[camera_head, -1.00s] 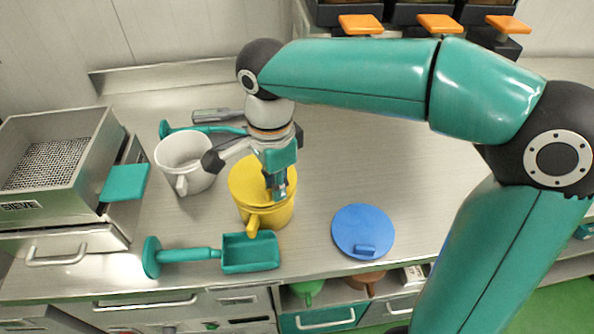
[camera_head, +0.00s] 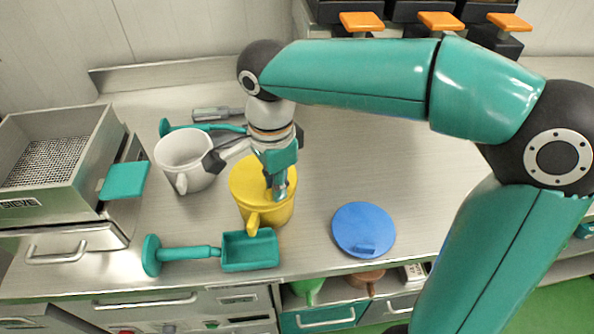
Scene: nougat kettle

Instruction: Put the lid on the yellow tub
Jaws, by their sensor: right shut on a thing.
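The yellow tub (camera_head: 278,212) stands on the steel counter, its handle pointing toward the front edge. A flat yellow lid (camera_head: 248,172) covers its top and looks level. I cannot tell whether it is fully seated all round. My right gripper (camera_head: 279,190) reaches down from above and is shut on the lid near its right front side. The fingers hide the part they grip. My left gripper is not in view.
A white jug (camera_head: 184,160) stands close left of the tub. A teal scoop (camera_head: 250,251) lies in front, and a blue lid (camera_head: 363,229) lies to the right. A sieve box (camera_head: 52,160) stands at far left. Counter right of the tub is mostly clear.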

